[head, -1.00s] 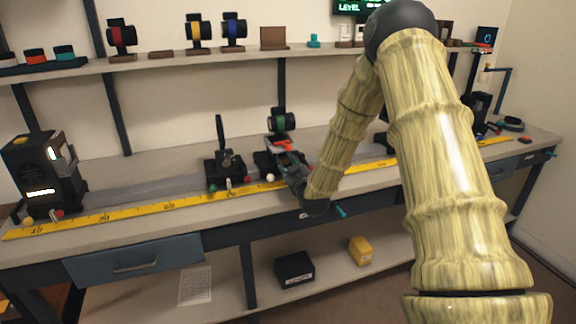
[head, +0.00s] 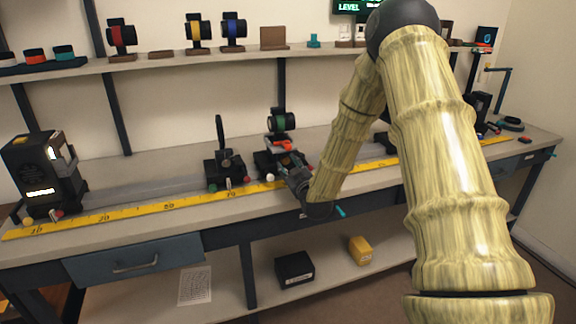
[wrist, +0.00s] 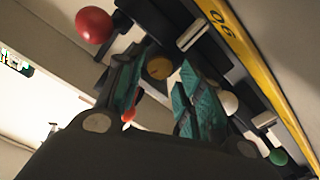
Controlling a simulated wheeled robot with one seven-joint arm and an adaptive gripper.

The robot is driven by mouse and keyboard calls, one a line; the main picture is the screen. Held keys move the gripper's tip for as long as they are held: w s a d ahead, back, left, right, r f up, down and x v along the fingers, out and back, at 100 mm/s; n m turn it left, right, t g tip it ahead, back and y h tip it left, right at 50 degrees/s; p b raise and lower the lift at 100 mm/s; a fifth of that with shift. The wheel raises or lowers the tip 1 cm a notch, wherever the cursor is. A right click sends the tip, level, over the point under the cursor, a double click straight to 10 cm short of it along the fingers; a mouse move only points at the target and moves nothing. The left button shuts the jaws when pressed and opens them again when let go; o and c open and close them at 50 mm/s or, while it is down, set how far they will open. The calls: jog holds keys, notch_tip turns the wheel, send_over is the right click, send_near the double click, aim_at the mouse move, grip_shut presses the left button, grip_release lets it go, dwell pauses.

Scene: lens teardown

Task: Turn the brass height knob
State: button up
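The round brass knob (wrist: 158,68) shows in the wrist view, between the tips of my gripper's two teal-padded fingers. My gripper (wrist: 160,82) is open, with a finger on either side of the knob and visible gaps. I cannot tell whether either finger touches it. In the head view my gripper (head: 291,172) is at the front of the dark carriage (head: 265,163) that carries the green-ringed lens (head: 279,121). The brass knob cannot be made out there; my gripper and arm cover that area.
Close by in the wrist view are a red ball knob (wrist: 94,24), a white ball (wrist: 228,103), a green ball (wrist: 278,157) and a silver pin (wrist: 192,35). A yellow ruler (head: 150,206) runs along the bench. Another carriage (head: 224,168) stands to the left.

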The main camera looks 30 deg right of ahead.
jog(key=v, duration=1)
jog(key=shift+s, duration=0.15)
jog(key=s+a+f+g+y+p, duration=0.1)
jog(key=s+a+f+g+p, duration=0.15)
jog(key=s+a+f, duration=0.35)
jog(key=s+a+f+m+g+y+p, duration=0.1)
jog(key=s+a+f+g+p, duration=0.2)
jog(key=f, duration=0.5)
jog(key=s+a+f+g+y+p, duration=0.1)
jog(key=s+a+f+g+y, duration=0.15)
jog(key=s+a+f, duration=0.45)
jog(key=s+a+f+g+p, duration=0.1)
jog(key=s+a+f+g, duration=0.2)
jog(key=s, duration=0.5)
jog(key=s+a+f+m+g+p, duration=0.1)
jog(key=s+a+f+g, duration=0.2)
jog(key=s, duration=0.5)
jog(key=s+a+f+g+p, duration=0.2)
jog(key=s+a+g, duration=0.1)
jog(key=s, duration=0.6)
jog(key=shift+a+f+m, duration=0.3)
jog(key=shift+f+m, duration=0.1)
